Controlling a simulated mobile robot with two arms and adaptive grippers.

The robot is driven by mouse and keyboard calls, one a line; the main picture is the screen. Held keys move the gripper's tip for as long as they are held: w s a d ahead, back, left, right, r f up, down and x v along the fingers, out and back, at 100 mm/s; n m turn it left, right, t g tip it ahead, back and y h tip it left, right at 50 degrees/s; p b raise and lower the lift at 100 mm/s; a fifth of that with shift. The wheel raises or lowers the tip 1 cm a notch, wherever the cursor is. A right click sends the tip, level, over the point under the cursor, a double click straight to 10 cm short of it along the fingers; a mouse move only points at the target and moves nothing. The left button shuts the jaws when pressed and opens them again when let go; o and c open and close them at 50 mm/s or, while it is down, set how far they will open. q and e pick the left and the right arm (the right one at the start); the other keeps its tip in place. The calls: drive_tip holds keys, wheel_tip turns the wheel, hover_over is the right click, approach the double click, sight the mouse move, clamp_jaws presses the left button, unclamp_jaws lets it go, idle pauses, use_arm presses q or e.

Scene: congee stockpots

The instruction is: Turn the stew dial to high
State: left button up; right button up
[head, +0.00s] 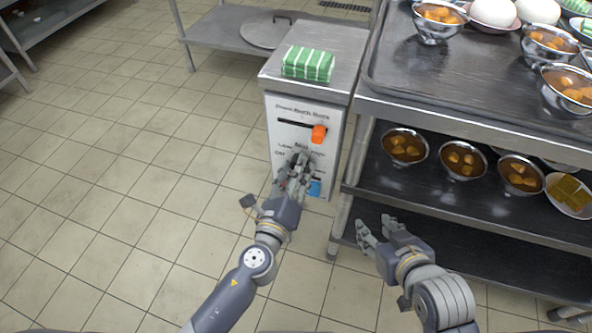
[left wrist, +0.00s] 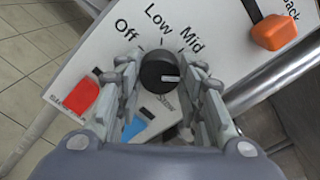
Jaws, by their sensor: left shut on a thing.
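The stew dial is a round black knob (left wrist: 159,73) on the white control panel (head: 291,117), seen in the left wrist view. Off, Low and Mid are printed around its upper side; the High label is hidden behind my fingers. A small pale mark shows on the dial's right part. My left gripper (left wrist: 160,84) is shut on the dial, one finger on each side; in the head view this gripper (head: 297,166) covers it. My right gripper (head: 379,228) is open and empty, in front of the lower shelf.
An orange slider knob (head: 318,133) is above the dial, also in the wrist view (left wrist: 274,32). Red (left wrist: 82,97) and blue (left wrist: 137,126) switches sit below it. A green striped bundle (head: 308,63) lies on top. A cart (head: 450,112) with bowls stands close right. Floor is free left.

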use_arm(q)
drive_tip(key=o, duration=1.1)
drive_tip(key=v, duration=1.2)
